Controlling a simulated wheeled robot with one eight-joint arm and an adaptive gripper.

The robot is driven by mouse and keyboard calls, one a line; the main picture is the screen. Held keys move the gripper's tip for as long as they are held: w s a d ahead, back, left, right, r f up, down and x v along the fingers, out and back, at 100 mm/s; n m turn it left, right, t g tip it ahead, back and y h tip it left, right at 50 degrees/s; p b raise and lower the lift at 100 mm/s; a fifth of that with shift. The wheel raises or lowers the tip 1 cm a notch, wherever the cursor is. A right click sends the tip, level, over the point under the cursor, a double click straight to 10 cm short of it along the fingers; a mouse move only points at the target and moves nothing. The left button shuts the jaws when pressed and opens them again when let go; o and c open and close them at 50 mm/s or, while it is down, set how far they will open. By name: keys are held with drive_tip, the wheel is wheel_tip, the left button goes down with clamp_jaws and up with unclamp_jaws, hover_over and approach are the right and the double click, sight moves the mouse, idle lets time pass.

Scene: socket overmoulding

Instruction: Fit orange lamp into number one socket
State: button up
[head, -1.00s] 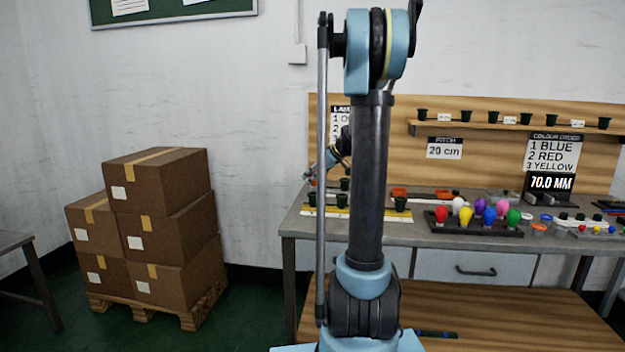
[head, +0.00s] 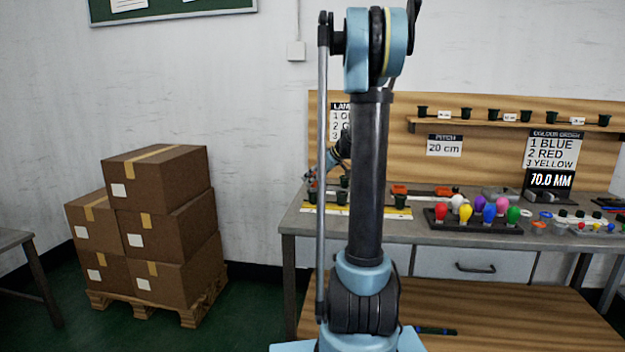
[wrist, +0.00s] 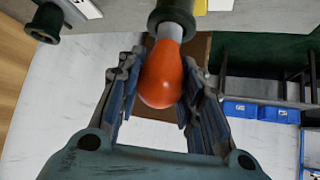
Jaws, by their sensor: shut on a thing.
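My gripper (wrist: 160,95) is shut on the orange lamp (wrist: 162,78) in the wrist view, with a finger on either side of the bulb. The lamp's pale neck points to a dark green socket (wrist: 173,8) at the top edge and meets or overlaps its mouth. I cannot tell how deep it sits. A second dark green socket (wrist: 46,22) stands at the upper left. In the head view, my gripper (head: 312,180) is small, at the left end of the workbench above the row of dark sockets (head: 341,198); the lamp is not clear there.
A rack (head: 470,228) of coloured lamps stands on the workbench to the right. Several dark cups line the shelf (head: 515,127) behind. Stacked cartons (head: 155,235) stand on the floor at left. My arm's upright link hides part of the bench.

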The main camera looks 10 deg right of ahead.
drive_tip(key=shift+f, duration=0.25)
drive_tip(key=o, duration=1)
drive_tip(key=v, duration=1.1)
drive_tip(key=shift+s+d+r, duration=0.2)
drive_tip(key=shift+s+d, duration=0.05)
drive_tip(key=shift+d, duration=0.05)
drive_tip(key=s+a+f+m+g+h, duration=0.1)
drive_tip(key=s+a+f+m, duration=0.2)
drive_tip(key=s, duration=0.7)
drive_tip(key=s+a+f+m+g+h, duration=0.1)
drive_tip(key=s+a+f+h, duration=0.1)
drive_tip(key=s+f, duration=0.6)
drive_tip(key=s+a+f+m+g+h, duration=0.1)
drive_tip(key=s+a+f+m, duration=0.15)
drive_tip(key=s, duration=0.95)
drive_tip(key=s+f+m, duration=0.1)
drive_tip(key=s+f, duration=0.1)
drive_tip(key=s+d+f+h, duration=0.1)
drive_tip(key=s+f, duration=0.1)
drive_tip(key=s, duration=0.1)
drive_tip(key=s+f+m+g+h, duration=0.1)
drive_tip(key=s+f, duration=0.1)
drive_tip(key=s, duration=0.1)
drive_tip(key=shift+s+d+f+m, duration=0.2)
drive_tip(key=shift+d+f+m, duration=0.15)
drive_tip(key=shift+f, duration=0.05)
